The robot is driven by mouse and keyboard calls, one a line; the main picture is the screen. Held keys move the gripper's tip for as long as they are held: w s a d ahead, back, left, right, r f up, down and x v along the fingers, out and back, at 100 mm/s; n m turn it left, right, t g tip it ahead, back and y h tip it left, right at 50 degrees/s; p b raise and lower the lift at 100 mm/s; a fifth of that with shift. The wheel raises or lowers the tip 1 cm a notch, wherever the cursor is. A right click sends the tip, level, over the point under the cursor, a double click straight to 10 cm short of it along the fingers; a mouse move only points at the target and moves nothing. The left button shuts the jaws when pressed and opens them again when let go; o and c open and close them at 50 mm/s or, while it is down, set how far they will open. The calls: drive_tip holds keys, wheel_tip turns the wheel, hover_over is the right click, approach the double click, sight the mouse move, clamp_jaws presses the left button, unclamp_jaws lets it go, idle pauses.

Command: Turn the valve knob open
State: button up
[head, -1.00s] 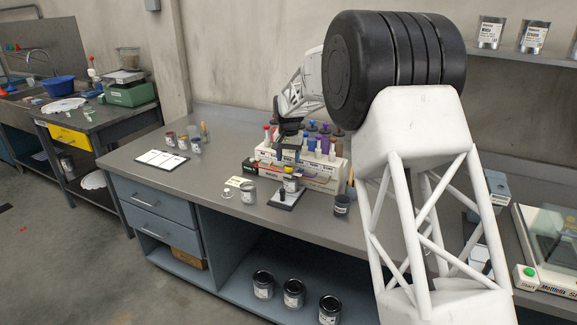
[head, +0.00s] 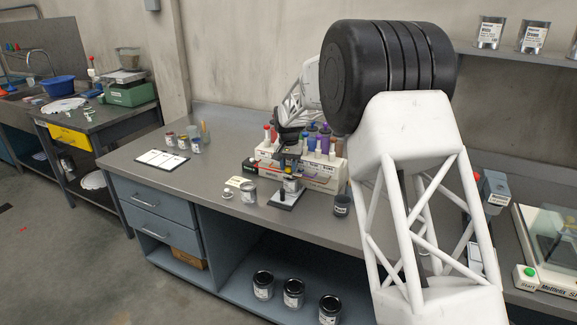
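A white dispenser (head: 325,172) stands on the grey bench, with several coloured canisters (head: 324,137) on top. Small coloured valve parts show along its front, but they are too small to tell which knob is which or how it is turned. My gripper (head: 288,160) is a small dark shape at the dispenser's front left, pointing down. Whether it touches a knob, and how its fingers stand, cannot be made out. A small can (head: 291,186) stands on a little black-and-white stand (head: 286,200) just below my gripper.
An open can (head: 248,192) and a dark cup (head: 342,206) stand near the dispenser. A white chart (head: 162,159) and small jars (head: 183,142) are to the left, with clear bench in front. A machine with a green button (head: 529,272) is at right.

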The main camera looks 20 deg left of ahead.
drive_tip(key=shift+c, duration=0.4)
drive_tip(key=shift+n, duration=0.4)
drive_tip(key=n, duration=0.2)
drive_tip(key=shift+n, duration=0.3)
drive_tip(key=n, duration=1)
drive_tip(key=shift+n, duration=2.3)
drive_tip(key=o, duration=0.9)
